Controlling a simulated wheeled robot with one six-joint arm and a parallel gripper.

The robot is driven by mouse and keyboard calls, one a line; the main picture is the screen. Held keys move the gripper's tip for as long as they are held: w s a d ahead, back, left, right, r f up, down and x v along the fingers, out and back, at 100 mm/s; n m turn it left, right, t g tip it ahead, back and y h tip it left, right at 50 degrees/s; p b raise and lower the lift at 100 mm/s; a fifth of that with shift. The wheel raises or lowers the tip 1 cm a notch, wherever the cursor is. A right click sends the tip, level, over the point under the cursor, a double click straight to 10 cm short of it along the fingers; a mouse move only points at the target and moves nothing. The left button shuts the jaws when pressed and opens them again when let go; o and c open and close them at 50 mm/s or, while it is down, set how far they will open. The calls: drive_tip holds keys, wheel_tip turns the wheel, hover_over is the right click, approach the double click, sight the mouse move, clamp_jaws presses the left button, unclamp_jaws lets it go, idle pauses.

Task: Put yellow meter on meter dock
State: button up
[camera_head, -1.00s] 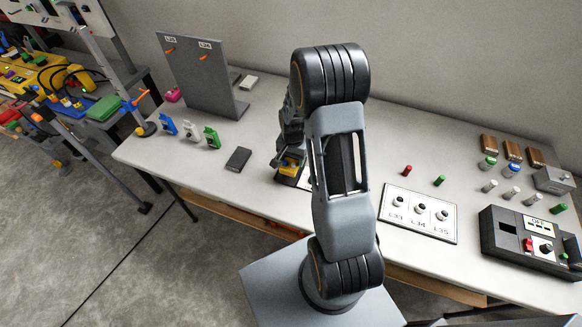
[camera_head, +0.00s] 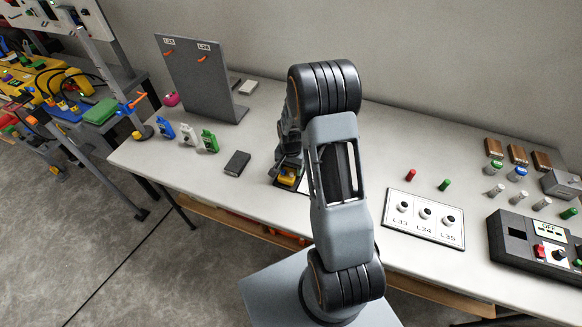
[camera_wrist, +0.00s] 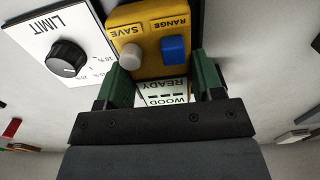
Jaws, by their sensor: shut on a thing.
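The yellow meter (camera_wrist: 150,38) has a grey SAVE button, a blue RANGE button and a display reading READY and WOOD. My gripper (camera_wrist: 164,78) is shut on it, with one green finger pad on each side of the meter. In the head view the meter (camera_head: 287,181) shows as a small yellow patch at my gripper, over the middle of the table, mostly covered by my arm. A dark surface (camera_wrist: 196,12) shows behind the meter in the wrist view. I cannot tell whether it is the meter dock or whether the meter touches it.
A white LIMIT panel with a black knob (camera_wrist: 68,58) is close beside the meter. A dark flat box (camera_head: 237,162) lies left of my gripper, near several small coloured bottles. A white lamp panel (camera_head: 424,218) and a dark control box (camera_head: 520,245) are to the right.

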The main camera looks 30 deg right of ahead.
drive_tip(key=o, duration=1.2)
drive_tip(key=shift+c, duration=0.2)
wheel_tip(320, 180, up, 12)
drive_tip(key=s+a+r+n+t, duration=0.2)
drive_tip(key=s+a+r+n, duration=0.2)
drive_tip(key=s, duration=0.4)
drive_tip(key=s+a+r+n+t, duration=0.1)
drive_tip(key=s+a+r+n, duration=0.4)
drive_tip(key=s+r, duration=0.3)
drive_tip(key=shift+a+r+n+t, duration=0.2)
drive_tip(key=shift+a+n+t, duration=0.1)
drive_tip(key=shift+n+t, duration=0.1)
